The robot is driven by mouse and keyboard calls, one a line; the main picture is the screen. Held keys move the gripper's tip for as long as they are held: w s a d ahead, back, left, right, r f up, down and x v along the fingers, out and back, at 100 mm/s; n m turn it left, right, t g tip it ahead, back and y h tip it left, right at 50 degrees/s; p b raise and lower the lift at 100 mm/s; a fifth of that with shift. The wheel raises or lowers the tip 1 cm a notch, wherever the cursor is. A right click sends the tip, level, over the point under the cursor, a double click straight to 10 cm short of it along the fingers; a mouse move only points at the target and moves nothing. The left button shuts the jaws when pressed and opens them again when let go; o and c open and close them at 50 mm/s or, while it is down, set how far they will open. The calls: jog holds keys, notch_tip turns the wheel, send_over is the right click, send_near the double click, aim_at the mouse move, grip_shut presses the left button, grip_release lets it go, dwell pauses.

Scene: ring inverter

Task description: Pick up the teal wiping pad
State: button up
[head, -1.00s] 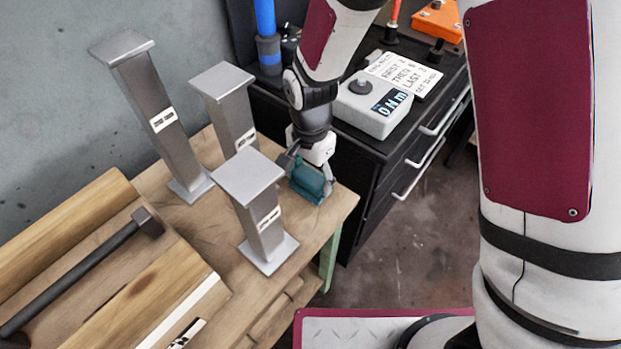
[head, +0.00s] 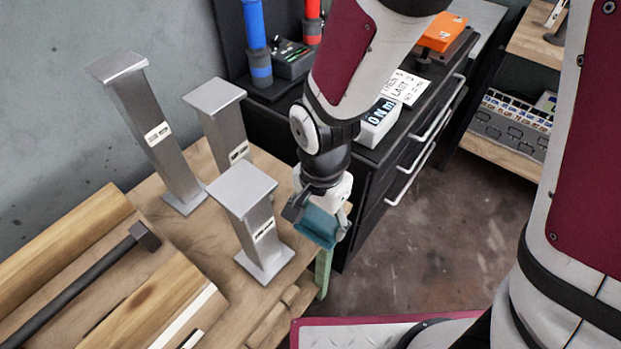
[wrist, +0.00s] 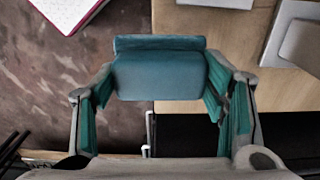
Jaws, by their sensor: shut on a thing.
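The teal wiping pad (head: 319,226) is held at the end of my arm in the head view, by the right edge of the wooden bench. My gripper (head: 318,208) is shut on it. In the wrist view the pad (wrist: 158,74) fills the space between the two fingers of my gripper (wrist: 160,90), with the bench edge and dark floor behind it. The pad appears raised off the bench top. Part of the pad is hidden by the gripper.
Three grey metal posts (head: 247,200) stand on the wooden bench (head: 215,235) left of my gripper. A dark hammer (head: 90,270) lies between wooden blocks. A black drawer cabinet (head: 385,180) with a labelled grey box (head: 378,124) stands behind. Floor (head: 410,250) is open to the right.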

aim_at(327, 248)
jog(key=shift+s+d+r, duration=0.1)
jog(key=shift+s+d, duration=0.05)
jog(key=shift+s, duration=0.4)
jog(key=shift+s+d+r, duration=0.1)
jog(key=shift+s+d, duration=0.05)
jog(key=shift+s, duration=0.35)
jog(key=s+p, duration=0.1)
jog(key=p, duration=0.2)
jog(key=shift+s+d+r, duration=0.1)
jog(key=shift+d+r, duration=0.05)
jog(key=shift+s+d+p, duration=0.15)
jog(key=shift+s+p, duration=0.4)
jog(key=shift+p, duration=0.45)
